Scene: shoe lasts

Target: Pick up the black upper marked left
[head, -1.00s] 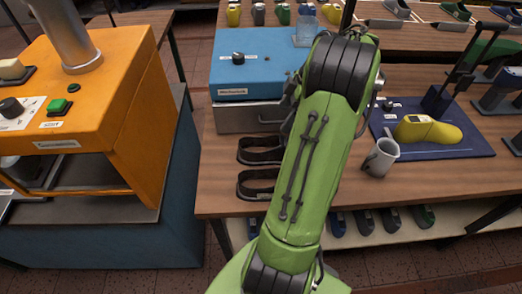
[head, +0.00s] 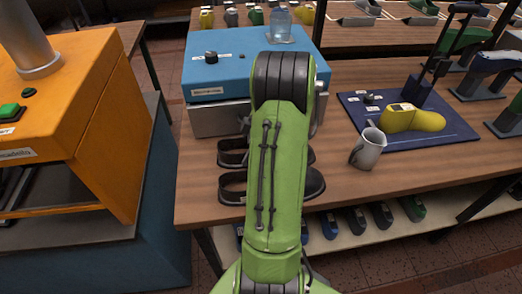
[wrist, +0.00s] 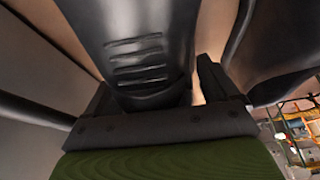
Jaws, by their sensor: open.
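Two black uppers lie at the left end of the wooden bench in the head view: a rear one (head: 231,158) and a front one (head: 232,192). My arm hides part of both, and I cannot read which is marked left. In the wrist view my gripper (wrist: 152,92) is open. A black upper (wrist: 140,50) with several raised ridges reaches down between its fingers, close to the palm. Whether the fingers touch it, I cannot tell. Another dark curved piece (wrist: 275,40) shows to the right. In the head view my gripper is hidden behind my arm.
A blue-topped machine (head: 225,70) stands just behind the uppers. A grey mug (head: 368,150) and a blue mat (head: 440,140) with a yellow last (head: 412,118) are to the right. An orange machine (head: 80,110) stands at the left. Bare bench (head: 335,180) lies between uppers and mug.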

